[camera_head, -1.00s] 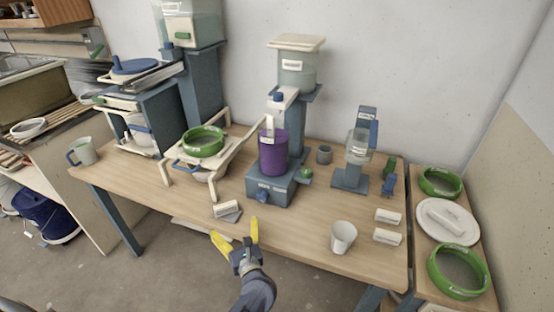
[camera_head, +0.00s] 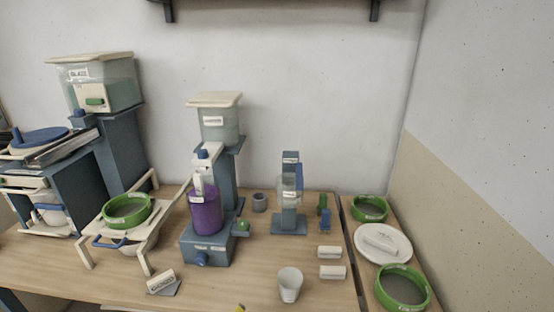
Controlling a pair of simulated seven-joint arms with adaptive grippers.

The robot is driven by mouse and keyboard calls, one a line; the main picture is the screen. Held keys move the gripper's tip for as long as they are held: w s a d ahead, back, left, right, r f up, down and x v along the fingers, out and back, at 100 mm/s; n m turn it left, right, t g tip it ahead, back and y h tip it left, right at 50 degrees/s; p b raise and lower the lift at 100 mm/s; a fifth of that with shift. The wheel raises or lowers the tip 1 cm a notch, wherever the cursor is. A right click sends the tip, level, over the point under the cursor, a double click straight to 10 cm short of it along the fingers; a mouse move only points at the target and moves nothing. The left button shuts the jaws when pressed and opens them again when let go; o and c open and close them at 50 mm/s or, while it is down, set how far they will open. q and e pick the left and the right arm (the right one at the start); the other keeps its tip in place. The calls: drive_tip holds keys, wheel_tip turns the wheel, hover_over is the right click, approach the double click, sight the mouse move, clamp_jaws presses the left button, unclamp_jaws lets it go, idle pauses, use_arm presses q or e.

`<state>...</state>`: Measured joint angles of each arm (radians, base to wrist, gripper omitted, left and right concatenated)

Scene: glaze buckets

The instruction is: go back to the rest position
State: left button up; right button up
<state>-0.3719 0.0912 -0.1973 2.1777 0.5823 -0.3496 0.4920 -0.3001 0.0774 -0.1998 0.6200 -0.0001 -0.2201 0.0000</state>
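Only a small yellow fingertip (camera_head: 240,308) shows at the bottom edge in the head view, in front of the table. It seems to be my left gripper, with the rest below the picture, so I cannot tell whether it is open or shut. My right gripper is out of view. A purple bucket (camera_head: 206,212) stands upright on the blue-grey dispenser base (camera_head: 207,250), under a clear tank (camera_head: 220,125) with a cream lid.
The wooden table (camera_head: 235,285) carries a white cup (camera_head: 290,284), a white labelled block (camera_head: 161,281) at the front left, and a cream rack (camera_head: 150,243) with a green ring (camera_head: 127,211). More green rings (camera_head: 403,288) lie on the right-hand side table. A shelf (camera_head: 280,3) hangs above.

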use_arm(q)
drive_tip(key=s+a+f+m+g+y, duration=0.5)
drive_tip(key=s+a+m, duration=0.25)
drive_tip(key=a, duration=0.25)
drive_tip(key=s+a+f+m+g+y, duration=0.4)
drive_tip(key=s+a+m+y, duration=0.2)
drive_tip(key=s+a, duration=0.35)
drive_tip(key=s+d+f+n+g+h, duration=0.1)
drive_tip(key=d+f+h, duration=0.15)
drive_tip(key=f, duration=1.35)
drive_tip(key=s+d+f+g+h, duration=0.1)
drive_tip(key=s+d+f+g, duration=0.15)
drive_tip(key=f, duration=1.25)
drive_tip(key=s+f+n+g+h, duration=0.1)
drive_tip(key=s+f+n+g, duration=0.1)
drive_tip(key=s+f, duration=1.8)
drive_tip(key=shift+d+f+n, duration=0.15)
drive_tip(key=shift+d+n, duration=0.25)
drive_tip(key=shift+n, duration=0.05)
